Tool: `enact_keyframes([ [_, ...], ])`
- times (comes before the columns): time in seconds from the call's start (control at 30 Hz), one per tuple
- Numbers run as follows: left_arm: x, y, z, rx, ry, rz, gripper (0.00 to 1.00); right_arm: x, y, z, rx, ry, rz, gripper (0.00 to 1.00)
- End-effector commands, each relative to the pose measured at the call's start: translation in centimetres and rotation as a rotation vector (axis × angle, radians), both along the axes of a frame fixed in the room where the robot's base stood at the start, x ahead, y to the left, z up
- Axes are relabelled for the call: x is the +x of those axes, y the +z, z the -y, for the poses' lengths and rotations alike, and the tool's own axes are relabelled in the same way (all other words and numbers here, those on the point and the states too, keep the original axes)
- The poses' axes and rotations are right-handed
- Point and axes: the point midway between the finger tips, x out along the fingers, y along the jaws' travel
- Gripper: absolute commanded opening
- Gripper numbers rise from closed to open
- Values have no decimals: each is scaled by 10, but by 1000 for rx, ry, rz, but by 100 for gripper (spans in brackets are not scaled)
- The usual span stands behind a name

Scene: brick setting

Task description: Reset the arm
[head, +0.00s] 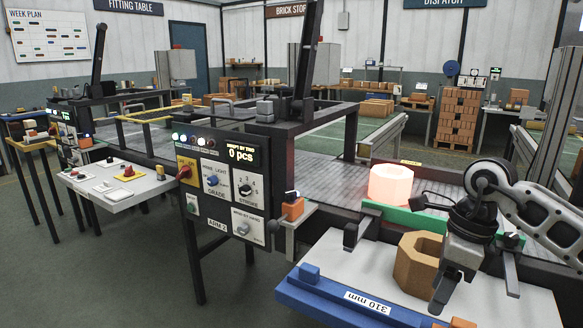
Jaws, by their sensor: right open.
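A dark control panel (226,187) marked ARM 2 stands at the centre-left, with a display reading 0 pcs. It has a red switch (184,172) on a yellow plate, a blue GRADE knob (212,181), a black STROKE knob (246,189), a grey lower knob (243,228) and a green button (191,208). The lower knob's label is too small to read. My right gripper (475,290) is open at the lower right, well away from the panel. It hangs in front of a tan ring-shaped brick (406,262), partly hiding it; contact cannot be told. My left gripper is not in view.
A glowing brick (390,185) sits behind a green bar (400,218). A blue rail (335,298) marked 310 mm edges the white table (345,250). A side table (112,184) with switches stands left. The floor (120,270) in front is clear.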

Motion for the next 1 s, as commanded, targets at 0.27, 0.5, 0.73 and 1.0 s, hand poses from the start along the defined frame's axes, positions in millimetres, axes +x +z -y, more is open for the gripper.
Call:
enact_keyframes([
  [0.27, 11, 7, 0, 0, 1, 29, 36, -26, -33, -91, 360, 32, -75, 54],
  [0.5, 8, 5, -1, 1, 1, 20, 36, -80, -22, -216, 1069, -178, -333, 54],
  [0.73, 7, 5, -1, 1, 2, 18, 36, -69, 7, -225, 1754, -907, -770, 54],
  [1.0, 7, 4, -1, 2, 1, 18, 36, -79, -126, -135, -1843, 2136, 1239, 54],
])
